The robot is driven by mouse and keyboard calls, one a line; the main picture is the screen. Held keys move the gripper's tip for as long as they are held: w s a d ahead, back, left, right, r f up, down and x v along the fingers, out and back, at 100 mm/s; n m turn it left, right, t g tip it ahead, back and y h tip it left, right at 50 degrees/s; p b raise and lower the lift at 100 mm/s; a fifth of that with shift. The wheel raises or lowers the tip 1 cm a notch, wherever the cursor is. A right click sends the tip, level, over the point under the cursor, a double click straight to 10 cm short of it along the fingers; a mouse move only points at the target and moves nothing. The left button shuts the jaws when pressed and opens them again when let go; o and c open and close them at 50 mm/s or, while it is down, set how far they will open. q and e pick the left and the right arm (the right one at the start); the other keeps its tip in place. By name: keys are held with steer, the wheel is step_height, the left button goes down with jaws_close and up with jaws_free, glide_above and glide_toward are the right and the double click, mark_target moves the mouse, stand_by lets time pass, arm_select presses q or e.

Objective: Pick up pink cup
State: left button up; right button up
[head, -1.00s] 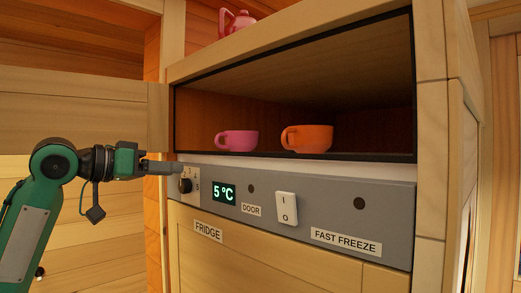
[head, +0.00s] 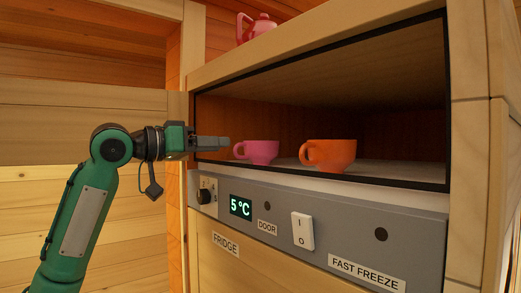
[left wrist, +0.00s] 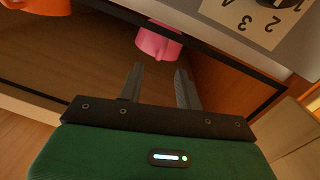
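The pink cup (head: 262,151) stands upright inside the open compartment, left of the orange cup (head: 330,154), its handle to the left. My left gripper (head: 226,143) is at the left side of the compartment opening, its fingertips close to the pink cup's handle in the head view. In the left wrist view the two fingers (left wrist: 159,82) are apart with nothing between them. The pink cup (left wrist: 158,42) is ahead of the fingertips, partly cut off by the compartment edge. The orange cup (left wrist: 38,5) is at the top left corner. My right gripper is not in view.
The compartment has a dark frame and sits above a grey control panel (head: 345,232) with a dial, a 5 °C display and a switch. The compartment floor right of the orange cup is clear.

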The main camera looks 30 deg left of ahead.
mark_target(256, 153)
arm_select(q)
steer(key=p+x, duration=0.2)
steer(key=x, duration=0.2)
steer(key=shift+w+d+r, duration=0.1)
steer(key=shift+d, duration=0.2)
steer(key=shift+w+d, duration=0.1)
steer(key=shift+w, duration=0.25)
steer(key=shift+s, duration=0.15)
steer(key=shift+c, duration=1.3)
jaws_close()
